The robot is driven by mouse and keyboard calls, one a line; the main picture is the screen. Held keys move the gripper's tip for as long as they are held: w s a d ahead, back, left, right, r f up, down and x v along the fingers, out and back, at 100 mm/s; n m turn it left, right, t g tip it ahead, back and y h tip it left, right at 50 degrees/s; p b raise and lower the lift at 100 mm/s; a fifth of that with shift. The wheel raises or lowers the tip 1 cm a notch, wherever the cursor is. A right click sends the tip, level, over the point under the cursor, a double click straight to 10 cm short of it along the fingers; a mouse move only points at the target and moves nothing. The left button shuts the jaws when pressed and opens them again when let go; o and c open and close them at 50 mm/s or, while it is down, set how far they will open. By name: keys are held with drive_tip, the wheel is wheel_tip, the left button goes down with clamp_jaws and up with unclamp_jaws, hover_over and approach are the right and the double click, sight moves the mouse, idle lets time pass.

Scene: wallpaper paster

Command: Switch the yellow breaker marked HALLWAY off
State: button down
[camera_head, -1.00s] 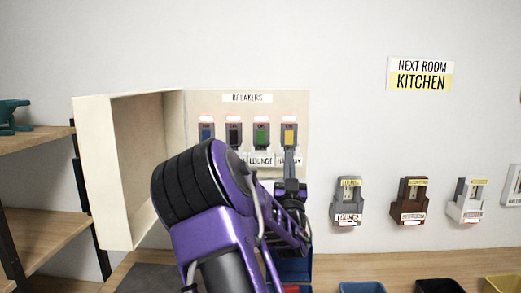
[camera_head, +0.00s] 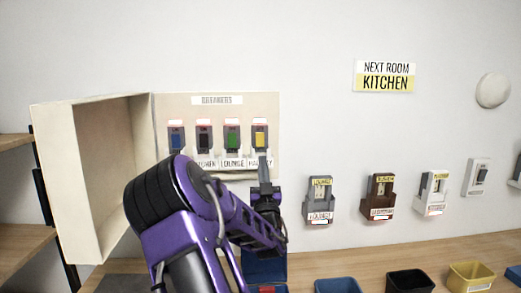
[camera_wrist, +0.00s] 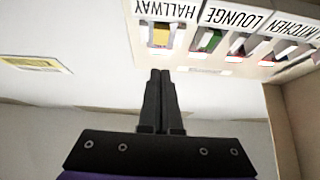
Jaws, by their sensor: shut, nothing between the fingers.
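The yellow breaker (camera_head: 259,137) is the rightmost in a row on the open breaker panel. A reddish strip glows at its top, and the HALLWAY label below it is partly covered by my fingers. My gripper (camera_head: 263,160) is shut and empty, its tips pointing up just below the yellow breaker. In the wrist view, which shows the panel upside down, the yellow breaker (camera_wrist: 160,37) and the HALLWAY label (camera_wrist: 166,9) lie just beyond my fingertips (camera_wrist: 161,74). I see a gap there in the picture; contact cannot be told.
Green (camera_head: 232,138), dark (camera_head: 204,140) and blue (camera_head: 176,140) breakers stand to the left. The open panel door (camera_head: 92,180) juts out at left. Wall devices (camera_head: 319,200) hang at right. Bins (camera_head: 410,282) line the counter below.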

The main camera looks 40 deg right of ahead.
sight(260, 143)
drive_tip(key=w+d, duration=0.1)
drive_tip(key=w, duration=0.1)
drive_tip(key=w+d+r, duration=0.2)
drive_tip(key=w, duration=0.1)
drive_tip(key=shift+w+d+r+p, duration=0.2)
drive_tip(key=shift+w+d+p, duration=0.05)
drive_tip(key=shift+w+p, duration=0.1)
drive_tip(key=shift+w+d+f, duration=0.1)
drive_tip(key=shift+w+d, duration=0.2)
drive_tip(key=shift+w, duration=0.15)
drive_tip(key=shift+w+d+f+b, duration=0.2)
drive_tip(key=shift+f+b, duration=0.25)
drive_tip(key=shift+b, duration=0.75)
drive_tip(key=shift+w+r+p, duration=0.1)
drive_tip(key=shift+r+p, duration=0.2)
drive_tip(key=shift+p, duration=0.15)
drive_tip(key=shift+a, duration=0.1)
